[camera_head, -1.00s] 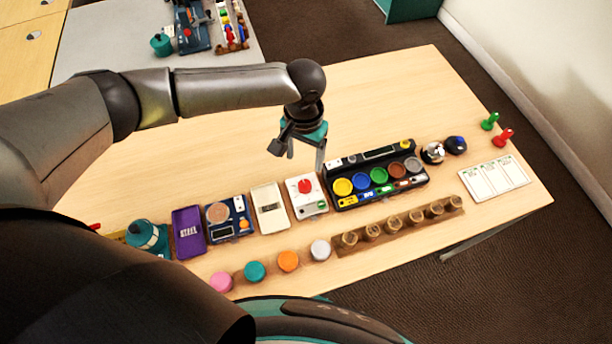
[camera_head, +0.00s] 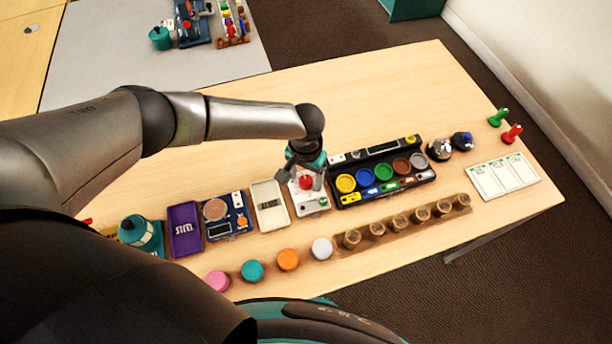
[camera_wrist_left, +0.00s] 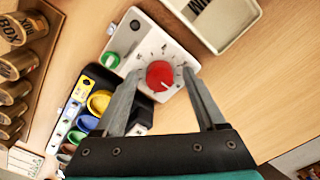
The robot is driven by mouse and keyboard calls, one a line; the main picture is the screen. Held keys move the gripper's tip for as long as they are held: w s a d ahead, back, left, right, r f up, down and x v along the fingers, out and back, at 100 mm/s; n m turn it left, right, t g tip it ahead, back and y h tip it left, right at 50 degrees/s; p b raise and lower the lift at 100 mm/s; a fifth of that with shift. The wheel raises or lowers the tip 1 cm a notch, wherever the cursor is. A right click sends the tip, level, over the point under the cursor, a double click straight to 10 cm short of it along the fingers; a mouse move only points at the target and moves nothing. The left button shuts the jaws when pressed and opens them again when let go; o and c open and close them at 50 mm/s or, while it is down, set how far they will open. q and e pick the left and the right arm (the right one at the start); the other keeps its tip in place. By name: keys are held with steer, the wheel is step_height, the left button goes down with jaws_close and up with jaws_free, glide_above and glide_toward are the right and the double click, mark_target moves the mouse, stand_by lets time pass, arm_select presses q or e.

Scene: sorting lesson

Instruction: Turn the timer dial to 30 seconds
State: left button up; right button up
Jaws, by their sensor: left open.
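The timer is a white box (camera_head: 318,202) with a red dial (camera_head: 306,182), standing in the row on the table. In the left wrist view the red dial (camera_wrist_left: 160,75) sits on the white face (camera_wrist_left: 146,44) with tick marks around it and a green button (camera_wrist_left: 110,60) near one corner. My left gripper (camera_head: 305,190) is open over the timer. In the wrist view its two fingers (camera_wrist_left: 159,82) are on either side of the dial, apart from it. I cannot tell how high the fingertips are above the face. The dial's exact setting is too small to read. My right gripper is not in view.
A white tray (camera_head: 281,218) is close on the timer's left. A black case with coloured cups (camera_head: 341,200) is close on its right. Wooden pots in a rack (camera_head: 340,252) and coloured discs (camera_head: 288,260) lie along the front. The table behind (camera_head: 390,95) is clear.

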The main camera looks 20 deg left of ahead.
arm_select(q)
jaws_close()
stand_by(0.4)
steer(key=shift+m, duration=0.3)
